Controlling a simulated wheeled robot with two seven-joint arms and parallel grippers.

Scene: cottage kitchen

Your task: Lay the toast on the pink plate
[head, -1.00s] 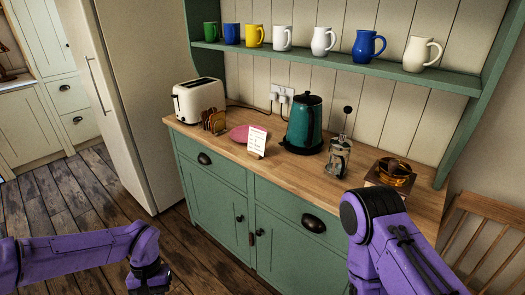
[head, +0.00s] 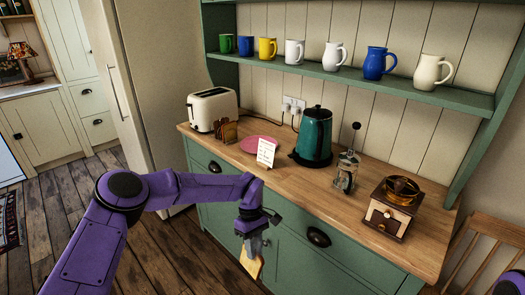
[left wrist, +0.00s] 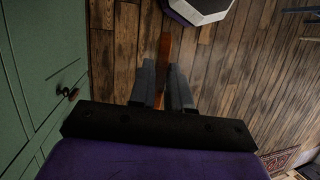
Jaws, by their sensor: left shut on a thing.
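The pink plate (head: 256,142) lies on the wooden worktop, partly hidden by a white card standing at its front right. My left gripper (head: 253,240) points down in front of the green cabinet, below worktop height and out from its edge. It is shut on a slice of toast (head: 251,264), which hangs below the fingers. In the left wrist view the toast (left wrist: 164,58) shows edge-on as a thin brown strip between the fingers of my left gripper (left wrist: 161,82). My right gripper is out of view; only a bit of purple arm shows at lower right.
A toast rack (head: 224,132) with slices and a cream toaster (head: 213,108) stand left of the plate. The white card (head: 266,153), teal kettle (head: 314,138), coffee press (head: 346,172) and coffee grinder (head: 392,208) stand to the right. A mug shelf (head: 350,81) hangs above.

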